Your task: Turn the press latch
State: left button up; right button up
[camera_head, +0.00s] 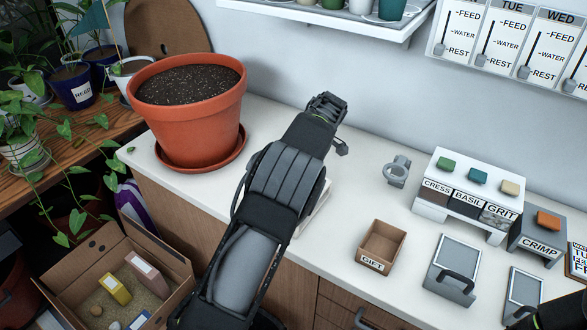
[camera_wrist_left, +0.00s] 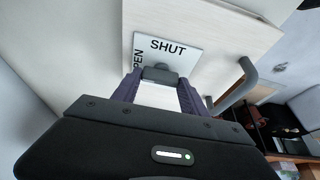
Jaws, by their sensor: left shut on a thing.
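In the left wrist view, a dark grey latch bar (camera_wrist_left: 160,76) sits on a white plate (camera_wrist_left: 180,50) marked SHUT along its top and OPEN, partly cut off, along its left side. The bar lies roughly crosswise in this view. My left gripper (camera_wrist_left: 159,84) is shut on the latch bar, with one purple finger at each end of it. In the head view my left arm crosses the middle of the counter and hides most of what is behind it. I cannot make out the latch there.
A curved grey handle (camera_wrist_left: 236,84) is right of the latch. An open cardboard box (camera_head: 165,262) is at lower left.

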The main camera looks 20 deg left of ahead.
pick_arm(q)
jog(key=o, duration=1.4)
jog(key=b+v, duration=0.1)
jog(key=v, duration=0.7)
jog(key=shift+f, duration=0.15)
